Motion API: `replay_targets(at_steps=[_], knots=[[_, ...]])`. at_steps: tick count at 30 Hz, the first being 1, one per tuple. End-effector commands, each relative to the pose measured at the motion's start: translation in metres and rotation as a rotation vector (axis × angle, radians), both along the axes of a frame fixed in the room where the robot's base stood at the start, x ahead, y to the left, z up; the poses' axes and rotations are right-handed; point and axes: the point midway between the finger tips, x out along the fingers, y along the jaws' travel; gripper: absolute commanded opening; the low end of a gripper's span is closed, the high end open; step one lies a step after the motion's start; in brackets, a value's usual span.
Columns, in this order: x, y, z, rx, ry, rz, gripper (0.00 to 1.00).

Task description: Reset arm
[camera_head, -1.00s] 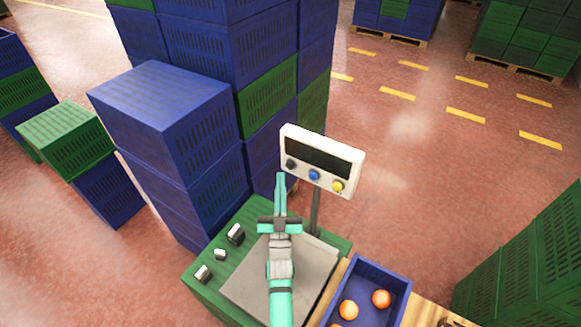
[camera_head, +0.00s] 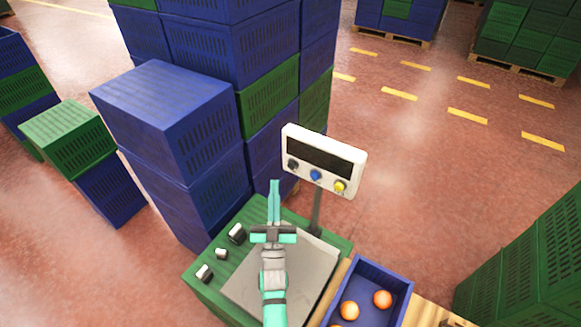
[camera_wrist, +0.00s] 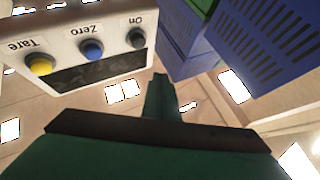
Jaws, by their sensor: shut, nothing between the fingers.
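My gripper (camera_head: 274,187) is shut and empty, held over the weighing scale's grey plate (camera_head: 315,286) with its fingers pointing up the picture. In the wrist view my gripper (camera_wrist: 160,82) also shows its fingers together. The scale's white display (camera_head: 324,160) stands to the right of the fingertips, apart from them, with a dark screen and a black, a blue and a yellow button. In the wrist view the display (camera_wrist: 100,45) appears upside down at the upper left, its buttons marked On, Zero and Tare.
A blue crate (camera_head: 404,300) with oranges (camera_head: 382,299) sits right of the scale. Stacked blue crates (camera_head: 165,110) rise at the left and behind, close to the scale. Green crates (camera_head: 530,260) stand at the right. Open floor (camera_head: 420,190) lies beyond the display.

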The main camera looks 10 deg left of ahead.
Motion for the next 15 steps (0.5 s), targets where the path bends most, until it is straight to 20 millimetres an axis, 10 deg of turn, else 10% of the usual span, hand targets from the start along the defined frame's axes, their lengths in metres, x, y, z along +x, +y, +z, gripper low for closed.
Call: replay_targets(at_steps=[15], knots=[[-0.033,-0.010,-0.027,0.004,0.067,-0.006,0.00]])
